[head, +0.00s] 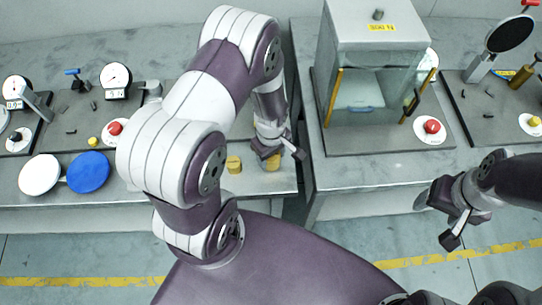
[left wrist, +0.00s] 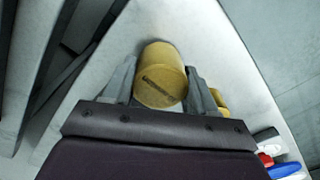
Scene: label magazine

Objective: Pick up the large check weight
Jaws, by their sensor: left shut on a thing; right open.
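The large check weight is a brass-yellow cylinder (left wrist: 160,78) with dark lettering, seen between the two fingers of my left gripper (left wrist: 160,88) in the left wrist view. My left gripper (head: 278,154) is shut on it. In the head view the weight (head: 272,164) shows below the fingers, near the front edge of the left bench; I cannot tell whether it still touches the bench. My right gripper (head: 455,228) is open and empty, in front of the right bench and above the floor.
A smaller yellow weight (head: 234,164) stands just left of the large one. A glass-walled cabinet (head: 373,90) and a red button (head: 432,126) are on the right bench. Blue (head: 88,172) and white (head: 39,174) discs lie at the left. A narrow gap separates the benches.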

